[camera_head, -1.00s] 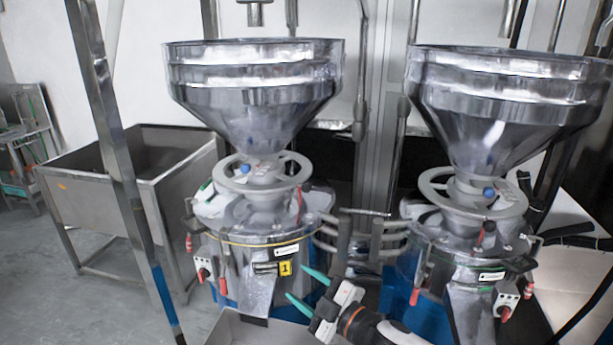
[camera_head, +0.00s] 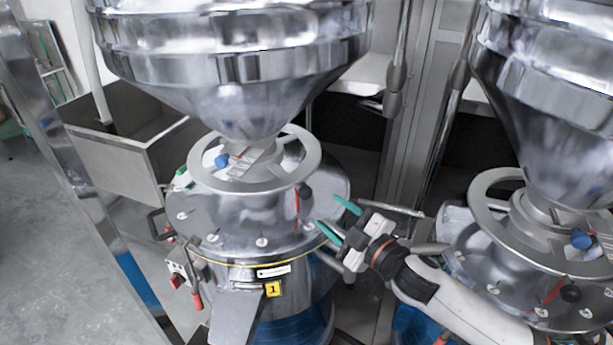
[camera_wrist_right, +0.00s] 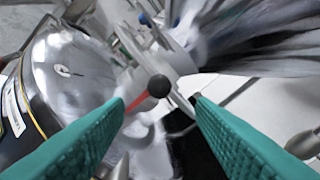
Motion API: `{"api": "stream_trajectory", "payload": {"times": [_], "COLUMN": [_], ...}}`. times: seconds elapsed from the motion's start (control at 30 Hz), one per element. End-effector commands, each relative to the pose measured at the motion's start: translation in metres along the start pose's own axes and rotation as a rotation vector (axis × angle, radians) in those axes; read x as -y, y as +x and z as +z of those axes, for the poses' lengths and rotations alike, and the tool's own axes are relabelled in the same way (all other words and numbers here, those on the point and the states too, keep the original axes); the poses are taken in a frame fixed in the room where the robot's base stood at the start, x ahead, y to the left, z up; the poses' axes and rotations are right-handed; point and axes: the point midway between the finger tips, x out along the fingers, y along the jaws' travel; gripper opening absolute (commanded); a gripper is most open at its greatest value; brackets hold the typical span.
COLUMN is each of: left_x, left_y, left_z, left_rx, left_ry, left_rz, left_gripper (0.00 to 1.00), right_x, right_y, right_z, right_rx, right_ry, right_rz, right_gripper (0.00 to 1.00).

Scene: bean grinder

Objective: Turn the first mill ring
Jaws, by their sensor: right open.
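The first mill carries a yellow label "1" (camera_head: 273,289) on its front. Its grey mill ring (camera_head: 308,165) sits level under the steel hopper (camera_head: 235,80). A dark round knob (camera_head: 305,192) with a red pointer stands at the ring's right front. My right gripper (camera_head: 337,217) is open, right of the knob and apart from it, its teal fingertips toward the mill. In the right wrist view the knob (camera_wrist_right: 159,86) and the red pointer (camera_wrist_right: 138,102) show between the spread fingers (camera_wrist_right: 160,100), farther off, with nothing held. My left gripper is not in view.
A second mill with its own ring (camera_head: 490,215) and hopper (camera_head: 550,90) stands at the right, near my right arm. A metal bin (camera_head: 130,160) stands behind at the left. A steel post (camera_head: 60,140) rises at the left. Handles (camera_head: 195,290) stick out from the mill's front.

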Motion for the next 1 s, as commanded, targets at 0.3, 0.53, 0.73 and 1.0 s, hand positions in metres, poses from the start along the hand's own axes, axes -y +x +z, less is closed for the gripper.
{"api": "stream_trajectory", "payload": {"times": [0.3, 0.53, 0.73, 1.0], "left_x": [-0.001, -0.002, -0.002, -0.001], "left_y": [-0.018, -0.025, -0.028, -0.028], "left_z": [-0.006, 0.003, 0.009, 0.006], "left_rx": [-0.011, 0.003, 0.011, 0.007], "left_ry": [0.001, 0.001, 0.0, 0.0], "left_rz": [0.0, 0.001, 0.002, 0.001], "left_gripper": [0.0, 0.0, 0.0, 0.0], "right_x": [0.003, 0.001, 0.001, 0.0], "right_y": [0.055, 0.096, 0.113, 0.117], "right_z": [0.003, 0.002, 0.001, 0.001], "right_rx": [0.001, 0.0, 0.0, 0.001], "right_ry": [0.001, 0.0, 0.0, -0.001], "right_rz": [-0.001, 0.0, 0.0, 0.0], "right_gripper": [0.5, 0.5, 0.5, 0.5]}}
